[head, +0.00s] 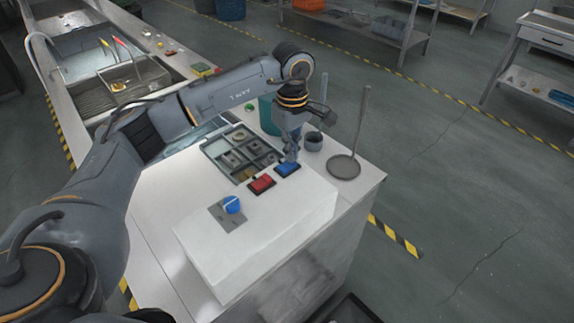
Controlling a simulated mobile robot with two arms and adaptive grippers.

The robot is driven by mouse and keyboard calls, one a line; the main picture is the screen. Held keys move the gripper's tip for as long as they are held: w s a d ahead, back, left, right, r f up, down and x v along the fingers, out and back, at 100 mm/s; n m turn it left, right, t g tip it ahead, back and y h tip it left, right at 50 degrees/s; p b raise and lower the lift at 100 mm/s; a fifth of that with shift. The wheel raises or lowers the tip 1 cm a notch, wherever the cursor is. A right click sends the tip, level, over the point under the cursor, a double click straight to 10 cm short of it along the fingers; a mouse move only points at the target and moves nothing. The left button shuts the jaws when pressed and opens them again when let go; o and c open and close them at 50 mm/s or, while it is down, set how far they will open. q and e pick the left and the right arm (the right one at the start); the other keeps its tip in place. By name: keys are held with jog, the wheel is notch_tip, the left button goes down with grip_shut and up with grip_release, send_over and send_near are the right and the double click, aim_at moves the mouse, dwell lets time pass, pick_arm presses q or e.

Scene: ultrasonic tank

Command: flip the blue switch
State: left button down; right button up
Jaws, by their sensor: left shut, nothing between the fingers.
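The blue switch (287,169) sits on the top of the white tank housing (270,225), beside a red switch (262,184). My left gripper (290,159) comes down from above with its fingers shut and empty. Its fingertips are at the far edge of the blue switch and partly cover it. Whether they touch it I cannot tell. My right gripper is not in view.
A blue knob (232,205) on a grey plate is on the same housing. Behind are a metal basket with compartments (240,155), a teal container (268,115), a dark cup (313,141) and a round-based stand (344,167). A sink (130,85) lies at far left.

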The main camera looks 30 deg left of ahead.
pick_arm(q)
jog(key=shift+f+b, duration=0.4)
jog(key=shift+f, duration=0.2)
jog(key=shift+r, duration=0.15)
jog(key=shift+r+p, duration=2.05)
jog(key=shift+r, duration=1.4)
jog(key=shift+f, duration=0.1)
